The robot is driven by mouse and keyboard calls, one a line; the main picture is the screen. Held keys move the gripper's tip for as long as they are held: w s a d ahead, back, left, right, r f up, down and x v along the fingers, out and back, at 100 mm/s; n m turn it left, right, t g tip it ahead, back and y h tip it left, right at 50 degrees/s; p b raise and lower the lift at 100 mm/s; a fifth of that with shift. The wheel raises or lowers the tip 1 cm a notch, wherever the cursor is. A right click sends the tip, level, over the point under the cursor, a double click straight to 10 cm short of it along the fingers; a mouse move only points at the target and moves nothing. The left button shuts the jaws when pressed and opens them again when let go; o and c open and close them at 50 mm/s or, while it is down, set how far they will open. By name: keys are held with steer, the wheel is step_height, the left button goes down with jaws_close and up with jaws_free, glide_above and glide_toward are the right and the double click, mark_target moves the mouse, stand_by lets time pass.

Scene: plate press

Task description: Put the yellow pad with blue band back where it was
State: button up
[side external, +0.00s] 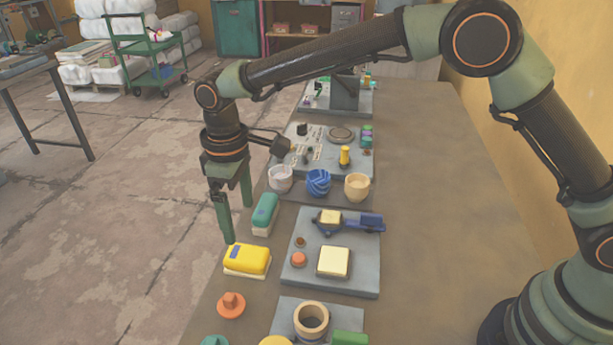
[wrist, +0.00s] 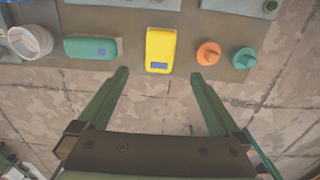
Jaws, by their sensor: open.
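The yellow pad with a blue band (side external: 247,259) lies on the table near its left edge, beside the grey press plate (side external: 352,287). It has a pale underside. In the wrist view the yellow pad (wrist: 161,46) sits just beyond the gap between the fingertips, its blue band on the end towards me. My gripper (side external: 238,222) is open and empty, pointing down at the table edge by the pad. In the wrist view my gripper (wrist: 159,75) has one finger on each side of the pad's line, apart from it.
A teal pad (side external: 265,212) stands close behind the yellow one. An orange knobbed piece (side external: 231,304) lies in front. The press plate carries a cream block (side external: 333,262) and a blue-handled part (side external: 370,222). Several cups (side external: 318,182) stand further back. The table's right side is clear.

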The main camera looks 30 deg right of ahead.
steer(key=s+d+r+m+t, duration=0.2)
steer(key=d+r+m, duration=0.2)
steer(key=d+r, duration=0.9)
steer(key=s+d+m+t, duration=0.3)
steer(key=s+d+m, duration=0.2)
steer(key=s+d, duration=0.8)
steer(key=d, duration=0.2)
steer(key=shift+d+f+t, duration=0.15)
steer(key=shift+d+t, duration=0.15)
steer(key=shift+d, duration=0.1)
